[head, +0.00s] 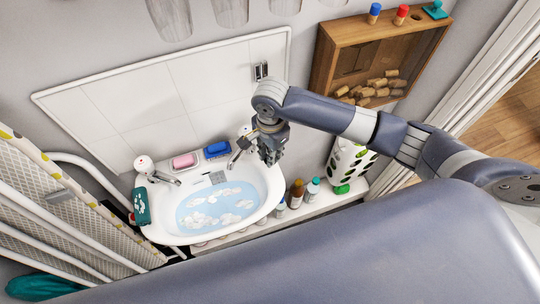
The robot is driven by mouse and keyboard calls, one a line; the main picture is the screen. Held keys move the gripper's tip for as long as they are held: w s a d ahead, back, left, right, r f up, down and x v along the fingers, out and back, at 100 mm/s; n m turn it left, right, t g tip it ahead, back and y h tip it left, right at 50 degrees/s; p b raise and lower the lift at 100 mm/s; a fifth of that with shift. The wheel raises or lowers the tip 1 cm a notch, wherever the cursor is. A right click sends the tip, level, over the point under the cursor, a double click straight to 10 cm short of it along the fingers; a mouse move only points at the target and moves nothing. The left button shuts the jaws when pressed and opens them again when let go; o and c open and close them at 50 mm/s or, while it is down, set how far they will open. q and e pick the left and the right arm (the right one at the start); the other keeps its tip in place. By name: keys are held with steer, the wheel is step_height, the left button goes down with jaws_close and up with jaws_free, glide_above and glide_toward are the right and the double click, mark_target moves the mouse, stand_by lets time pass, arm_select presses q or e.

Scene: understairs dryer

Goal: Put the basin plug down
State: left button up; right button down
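The white basin (158,230) is mounted on the wall and holds pale blue water with white suds (215,205). I cannot make out a basin plug; the suds may hide it. My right gripper (271,160) points down at the basin's back right corner, beside the right tap (240,148). Its fingers are small and dark here, so I cannot tell whether they are open or hold anything. My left gripper is not in view.
A left tap (158,174), pink bar (184,161) and blue item (216,149) line the basin's back. Bottles (296,192) stand on a ledge at right. A wooden box with corks (335,37) hangs above.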

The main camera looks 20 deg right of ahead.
steer(key=shift+w+f, duration=0.25)
steer(key=shift+f, duration=0.05)
steer(key=shift+f+p, duration=0.4)
steer(key=shift+f, duration=1.05)
steer(key=shift+f, duration=0.15)
steer(key=c, duration=1.5)
jaws_free()
steer(key=shift+c, duration=0.2)
step_height(320, 180, up, 12)
steer(key=shift+r+b, duration=0.15)
steer(key=shift+b, duration=0.6)
